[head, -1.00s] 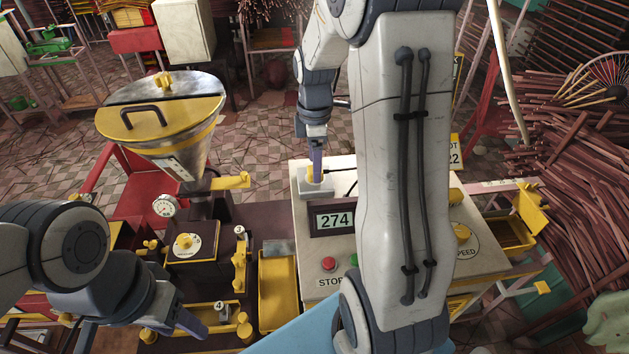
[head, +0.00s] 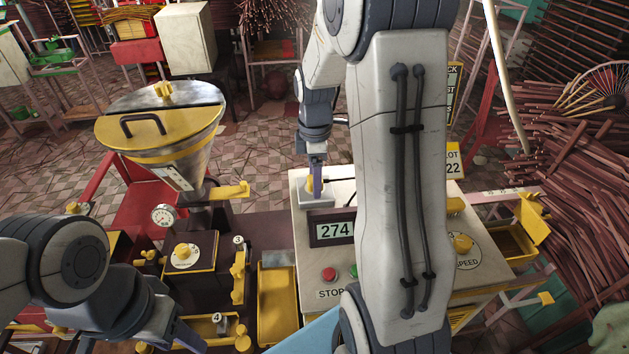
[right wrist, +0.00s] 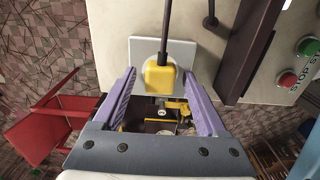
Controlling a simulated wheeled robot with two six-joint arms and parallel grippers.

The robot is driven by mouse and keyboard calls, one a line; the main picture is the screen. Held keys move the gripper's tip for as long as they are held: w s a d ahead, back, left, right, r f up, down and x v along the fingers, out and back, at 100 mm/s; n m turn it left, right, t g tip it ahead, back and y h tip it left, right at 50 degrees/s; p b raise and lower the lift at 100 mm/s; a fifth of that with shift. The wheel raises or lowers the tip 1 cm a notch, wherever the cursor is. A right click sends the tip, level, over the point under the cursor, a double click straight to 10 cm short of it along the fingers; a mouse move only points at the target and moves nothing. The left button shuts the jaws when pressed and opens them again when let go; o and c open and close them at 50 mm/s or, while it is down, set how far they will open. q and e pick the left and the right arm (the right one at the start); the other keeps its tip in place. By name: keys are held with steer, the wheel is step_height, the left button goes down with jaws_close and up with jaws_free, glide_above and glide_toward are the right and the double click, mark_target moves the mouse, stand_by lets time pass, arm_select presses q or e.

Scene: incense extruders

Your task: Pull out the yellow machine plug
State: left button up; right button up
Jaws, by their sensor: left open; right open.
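The yellow plug (right wrist: 160,78) with its black cord (right wrist: 165,30) sits at the square white socket plate (right wrist: 135,55) in the right wrist view. My right gripper (right wrist: 160,88) is open, with one purple finger on each side of the plug and gaps showing beside it. In the head view the right gripper (head: 314,178) points down at the socket plate (head: 318,202) on the pale control box, and the plug (head: 309,184) is partly hidden by a finger. My left gripper (head: 190,338) is open at the lower left, cut off by the frame edge, away from the plug.
The pale control box carries a 274 display (head: 334,230), a red stop button (head: 329,274) and a green button beside it. A yellow-lidded hopper (head: 175,140) stands to the left. A yellow tray (head: 278,305) lies between. My right arm hides the box's middle.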

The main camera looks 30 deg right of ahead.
stand_by(0.7)
jaws_close()
steer(key=shift+r, duration=0.1)
steer(key=shift+r+p, duration=2.95)
